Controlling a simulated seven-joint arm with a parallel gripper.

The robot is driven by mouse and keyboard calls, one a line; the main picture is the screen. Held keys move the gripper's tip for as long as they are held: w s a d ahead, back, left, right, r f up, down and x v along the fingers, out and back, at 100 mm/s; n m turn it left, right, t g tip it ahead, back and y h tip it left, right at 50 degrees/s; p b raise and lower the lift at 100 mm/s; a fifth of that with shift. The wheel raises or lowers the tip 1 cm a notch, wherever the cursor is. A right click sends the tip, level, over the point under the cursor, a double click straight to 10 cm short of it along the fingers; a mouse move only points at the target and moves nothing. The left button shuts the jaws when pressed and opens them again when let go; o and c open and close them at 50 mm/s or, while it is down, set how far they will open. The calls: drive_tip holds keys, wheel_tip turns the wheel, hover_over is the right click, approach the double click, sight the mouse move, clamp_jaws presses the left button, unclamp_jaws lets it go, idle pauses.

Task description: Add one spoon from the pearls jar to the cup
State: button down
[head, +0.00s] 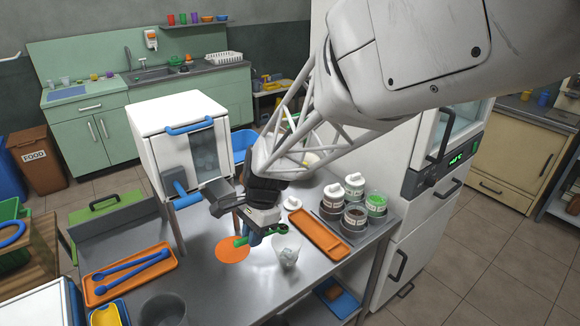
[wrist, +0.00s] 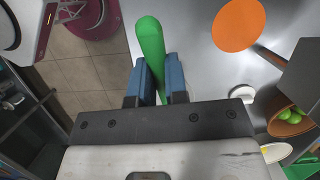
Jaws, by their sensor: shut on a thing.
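My gripper (head: 256,234) is shut on a green spoon (head: 240,241), above the steel table. Its green handle (wrist: 151,45) shows between the blue fingertips (wrist: 153,82) in the wrist view. The spoon's bowl end (head: 276,228) points right, close to the rim of the clear cup; whether it holds anything I cannot tell. The cup (head: 287,254) stands upright on the table with whitish, ice-like pieces inside. Several jars stand in a rack at the right. One open jar (head: 355,218) has dark contents, perhaps the pearls; its label is unreadable. Another open jar (head: 376,205) has green contents.
Two lidded jars (head: 354,183) (head: 333,195) stand in the rack. A white lid (head: 292,203) and an orange disc (head: 232,249) lie on the table.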

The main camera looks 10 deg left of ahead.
drive_tip(key=shift+w+d+r+g+y, duration=0.15)
drive_tip(key=shift+w+d+g+y, duration=0.15)
drive_tip(key=shift+g+y, duration=0.25)
drive_tip(key=shift+w+d+r+g+y, duration=0.15)
drive_tip(key=shift+w+d+g+y, duration=0.1)
drive_tip(key=shift+g+y, duration=0.3)
drive_tip(key=shift+w+d+r+g+y, duration=0.3)
drive_tip(key=shift+w+d+g+y, duration=0.4)
drive_tip(key=shift+g, duration=0.4)
drive_tip(key=shift+w+d+r+g+y, duration=0.5)
drive_tip(key=shift+w+d+g+y, duration=0.15)
drive_tip(key=shift+w+g+y, duration=0.25)
drive_tip(key=shift+w+d+r+g+y, duration=0.55)
drive_tip(key=shift+w+g+y, duration=0.2)
drive_tip(key=shift+g, duration=0.25)
drive_tip(key=shift+s+a+r+t+h, duration=0.15)
drive_tip(key=shift+s+a+t+h, duration=0.9)
drive_tip(key=shift+s+t+h, duration=0.3)
drive_tip(key=shift+a+t, duration=0.15)
drive_tip(key=shift+t, duration=0.1)
drive_tip(key=shift+s+a, duration=0.1)
drive_tip(key=shift+s, duration=0.05)
